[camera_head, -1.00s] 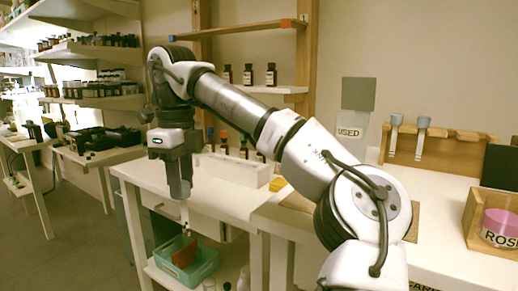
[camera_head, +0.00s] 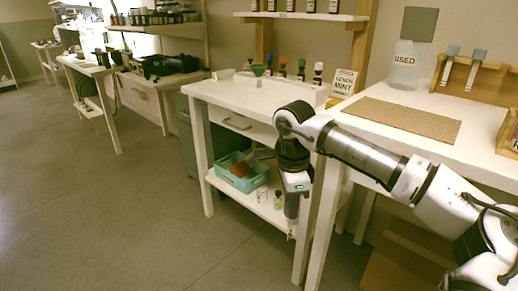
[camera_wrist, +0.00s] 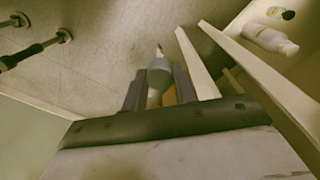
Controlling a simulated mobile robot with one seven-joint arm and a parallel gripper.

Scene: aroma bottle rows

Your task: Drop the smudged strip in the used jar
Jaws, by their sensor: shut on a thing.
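The used jar (camera_head: 403,74) is a clear container labelled USED on the white counter at upper right, with a grey square (camera_head: 420,24) above it. Two pale strips with grey tops, a left one (camera_head: 448,65) and a right one (camera_head: 474,70), stand in a wooden rack to its right. My gripper (camera_head: 291,222) points down beside the lower shelf, far below and left of the jar. In the wrist view my gripper (camera_wrist: 158,92) is shut on a slim pale thing with a grey rounded part (camera_wrist: 159,72). I cannot tell whether it is the smudged strip.
A teal bin (camera_head: 243,172) and small bottles stand on the lower shelf near my gripper. A table leg (camera_head: 318,225) is close to its right. A cork mat (camera_head: 405,118) lies before the jar. Capped bottles (camera_head: 300,70) stand on the left table. Open floor lies left.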

